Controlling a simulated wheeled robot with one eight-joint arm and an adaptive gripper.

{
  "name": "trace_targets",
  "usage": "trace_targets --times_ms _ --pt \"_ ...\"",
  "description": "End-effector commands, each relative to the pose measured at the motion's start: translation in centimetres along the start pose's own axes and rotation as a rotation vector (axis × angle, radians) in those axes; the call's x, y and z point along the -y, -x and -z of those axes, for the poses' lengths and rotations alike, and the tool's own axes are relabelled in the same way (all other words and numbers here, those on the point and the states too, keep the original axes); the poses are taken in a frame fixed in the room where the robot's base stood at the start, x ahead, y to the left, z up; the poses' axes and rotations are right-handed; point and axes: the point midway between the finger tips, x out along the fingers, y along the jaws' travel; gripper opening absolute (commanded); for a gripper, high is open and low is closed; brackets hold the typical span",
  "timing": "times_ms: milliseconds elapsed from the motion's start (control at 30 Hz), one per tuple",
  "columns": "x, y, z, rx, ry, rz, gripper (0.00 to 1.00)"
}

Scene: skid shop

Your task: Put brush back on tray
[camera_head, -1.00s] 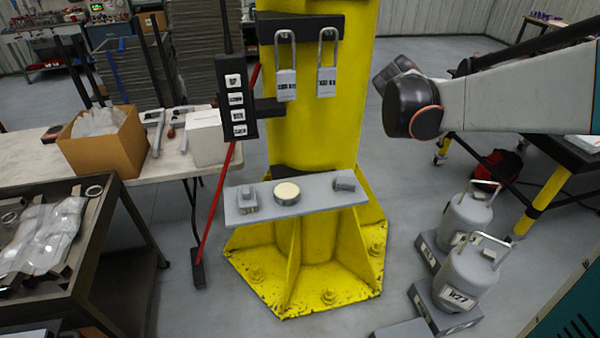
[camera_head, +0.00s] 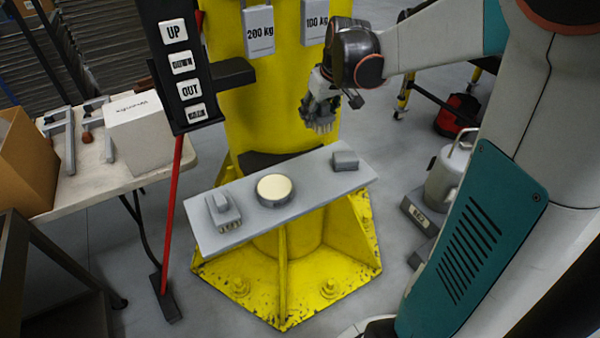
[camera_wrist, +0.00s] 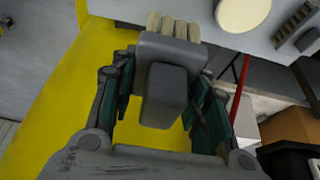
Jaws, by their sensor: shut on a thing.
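My gripper (camera_head: 322,104) is shut on a grey brush with pale bristles. In the wrist view the brush's block (camera_wrist: 170,50) is between my gripper's fingers (camera_wrist: 163,80), with its bristles pointing to the top of the picture. In the head view the bristles (camera_head: 321,127) point down, above and behind the tray's right half, and my fingers hide most of the brush. The grey tray (camera_head: 310,182) juts from the yellow column. It also shows along the top of the wrist view (camera_wrist: 208,13). The brush is apart from the tray.
On the tray are a second brush-like grey piece (camera_head: 222,212) at left, a round cream-topped tin (camera_head: 273,189) in the middle and a small grey block (camera_head: 345,160) at right.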

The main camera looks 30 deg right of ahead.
Motion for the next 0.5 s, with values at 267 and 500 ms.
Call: trace_targets --times_ms 267,500 --pt "0.2 -4.7 -1.9 0.003 0.001 0.008 0.16" --pt "0.2 -10.2 -4.2 0.003 0.001 0.007 0.16"
